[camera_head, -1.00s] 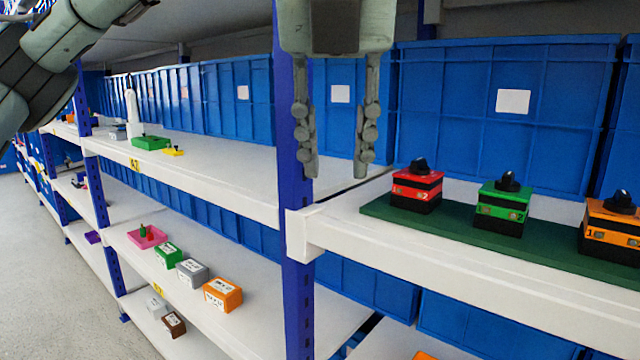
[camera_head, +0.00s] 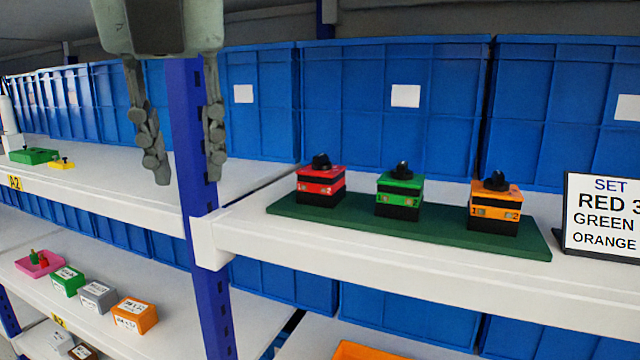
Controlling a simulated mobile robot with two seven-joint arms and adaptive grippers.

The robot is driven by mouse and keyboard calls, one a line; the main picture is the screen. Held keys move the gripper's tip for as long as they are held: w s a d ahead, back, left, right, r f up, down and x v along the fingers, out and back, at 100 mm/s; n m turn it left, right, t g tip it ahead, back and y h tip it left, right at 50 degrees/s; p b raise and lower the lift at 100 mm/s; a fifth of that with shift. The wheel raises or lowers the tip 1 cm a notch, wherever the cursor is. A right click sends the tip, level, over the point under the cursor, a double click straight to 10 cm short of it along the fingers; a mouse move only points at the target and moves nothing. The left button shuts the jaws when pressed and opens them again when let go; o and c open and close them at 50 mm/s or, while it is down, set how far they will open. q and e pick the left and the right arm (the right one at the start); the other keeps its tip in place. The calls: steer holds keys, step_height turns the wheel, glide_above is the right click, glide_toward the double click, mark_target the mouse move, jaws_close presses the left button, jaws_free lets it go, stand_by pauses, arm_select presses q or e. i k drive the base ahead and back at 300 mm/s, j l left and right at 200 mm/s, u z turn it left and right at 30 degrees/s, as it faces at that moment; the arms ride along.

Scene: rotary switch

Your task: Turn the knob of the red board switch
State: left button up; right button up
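The red switch (camera_head: 321,187) is a small red and black box with a black knob (camera_head: 321,162) on top. It stands at the left end of a dark green board (camera_head: 420,229) on the upper shelf, left of the green switch (camera_head: 399,196) and the orange switch (camera_head: 495,205). My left gripper (camera_head: 186,178) hangs down at the upper left, its two fingers spread apart with nothing between them. It is left of the red switch and apart from it. My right gripper is not in view.
A sign (camera_head: 604,215) at the right reads SET, RED 3, GREEN, ORANGE; its right part is cut off. A blue post (camera_head: 196,150) stands behind my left gripper. Large blue bins (camera_head: 395,130) line the shelf's back. Small coloured boxes (camera_head: 97,294) sit on the lower left shelf.

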mark_target(321, 162)
steer(key=z, duration=1.25)
steer(key=u, duration=1.25)
steer(key=k, duration=0.5)
steer(key=i+j+z, duration=0.35)
steer(key=j, duration=0.25)
steer(key=i+j+z, duration=0.4)
steer(key=j, duration=0.35)
steer(key=i+l, duration=0.05)
